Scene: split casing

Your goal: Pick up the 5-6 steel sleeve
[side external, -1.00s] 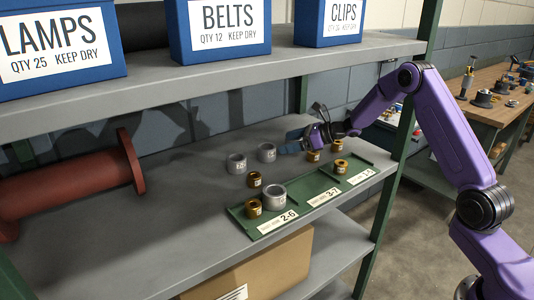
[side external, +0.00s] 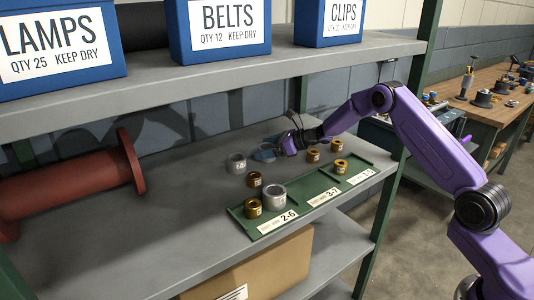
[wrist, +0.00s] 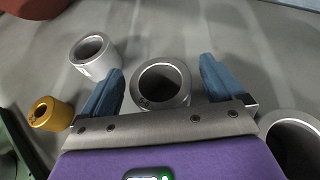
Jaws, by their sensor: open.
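A steel sleeve (wrist: 184,86) stands upright between the two fingers of my gripper (wrist: 160,82) in the wrist view. The fingers are open, one on each side, with a gap to its wall. In the side view my gripper (side external: 268,151) is low over the shelf and hides most of this sleeve. A second steel sleeve (side external: 237,164) stands to the left; in the wrist view it is up and left of the fingers (wrist: 88,60).
A green tray (side external: 300,208) with labelled compartments lies in front, holding a steel sleeve (side external: 274,194) and brass sleeves (side external: 253,208). More brass sleeves (side external: 255,180) stand behind it. A red flanged pipe (side external: 70,185) lies left. An upper shelf (side external: 200,85) hangs overhead.

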